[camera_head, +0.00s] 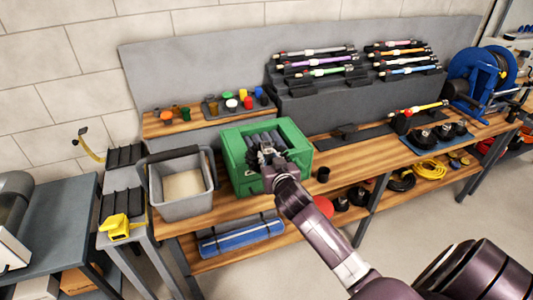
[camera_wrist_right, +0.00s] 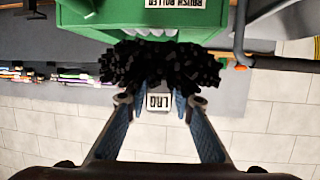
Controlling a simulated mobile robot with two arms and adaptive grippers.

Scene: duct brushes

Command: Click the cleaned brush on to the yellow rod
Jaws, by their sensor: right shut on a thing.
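My right gripper (camera_head: 268,162) is at the green crate (camera_head: 238,170) on the bench. In the right wrist view, the gripper (camera_wrist_right: 158,100) is shut on a black bristly brush (camera_wrist_right: 160,64), close to the crate's wall and its upside-down label. In the head view the held brush is hard to tell from the dark things in the crate. A yellow rod (camera_head: 425,106) with a red part lies tilted, well to the right, by a dark holder. My left gripper is not in view.
Dark round brushes (camera_head: 445,131) sit on a blue mat right of the crate. A grey bin (camera_head: 182,205) stands left of it. A rack (camera_head: 350,95) of coloured rods stands behind, and a blue hose reel (camera_head: 480,75) at the far right.

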